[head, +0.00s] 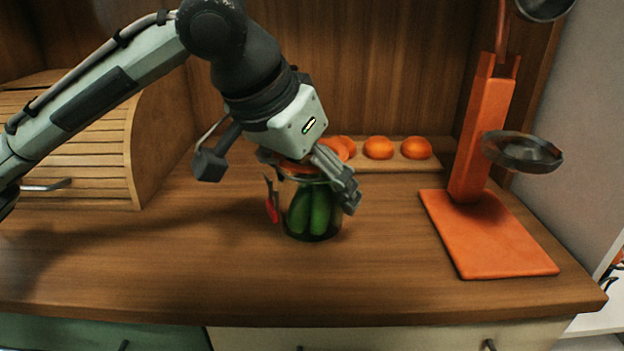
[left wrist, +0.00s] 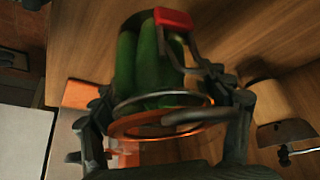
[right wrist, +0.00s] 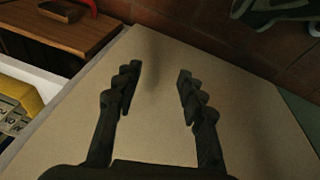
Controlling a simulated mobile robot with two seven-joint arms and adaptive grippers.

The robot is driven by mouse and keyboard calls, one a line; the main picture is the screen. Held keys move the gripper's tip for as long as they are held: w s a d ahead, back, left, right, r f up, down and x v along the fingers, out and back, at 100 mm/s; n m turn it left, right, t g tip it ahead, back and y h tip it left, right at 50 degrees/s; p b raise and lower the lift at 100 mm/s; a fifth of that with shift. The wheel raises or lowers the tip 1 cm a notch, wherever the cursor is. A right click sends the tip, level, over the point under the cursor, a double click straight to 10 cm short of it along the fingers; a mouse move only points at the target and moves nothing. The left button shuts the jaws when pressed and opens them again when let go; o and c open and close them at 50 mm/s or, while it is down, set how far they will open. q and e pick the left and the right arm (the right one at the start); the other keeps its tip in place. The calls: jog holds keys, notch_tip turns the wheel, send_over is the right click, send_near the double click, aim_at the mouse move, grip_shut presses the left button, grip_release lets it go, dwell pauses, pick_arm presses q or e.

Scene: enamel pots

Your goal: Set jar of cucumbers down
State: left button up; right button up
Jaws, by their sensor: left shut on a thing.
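The jar of cucumbers (head: 312,212) is a clear glass jar with green cucumbers inside. It is upright at the middle of the wooden counter, and its base appears at the counter surface; I cannot tell whether it bears its full weight there. My left gripper (head: 312,178) comes down from above and is shut around the jar's upper part. In the left wrist view the jar (left wrist: 150,65) sits between the fingers, with an orange rim and a red clasp (left wrist: 174,19). My right gripper (right wrist: 158,85) is open and empty, away from the jar.
Orange fruits (head: 378,148) sit on a wooden board behind the jar. An orange stand (head: 488,232) with hanging metal ladles is at the right. A slatted wooden bread box (head: 130,150) is at the left. The counter (head: 200,270) is clear in front and to the left.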

pick_arm(q)
notch_tip(320, 180, down, 3)
jog(key=shift+f, duration=0.1)
pick_arm(e)
jog(key=shift+w+a+r, duration=0.1)
jog(key=shift+w+r, duration=0.2)
jog(key=shift+r, duration=0.15)
pick_arm(q)
jog(key=shift+f, duration=0.15)
jog(key=o, duration=1.8)
jog(key=shift+s+f, duration=0.1)
jog(key=shift+o, duration=0.2)
pick_arm(e)
jog(key=shift+s+f, duration=0.25)
jog(key=shift+f, duration=0.05)
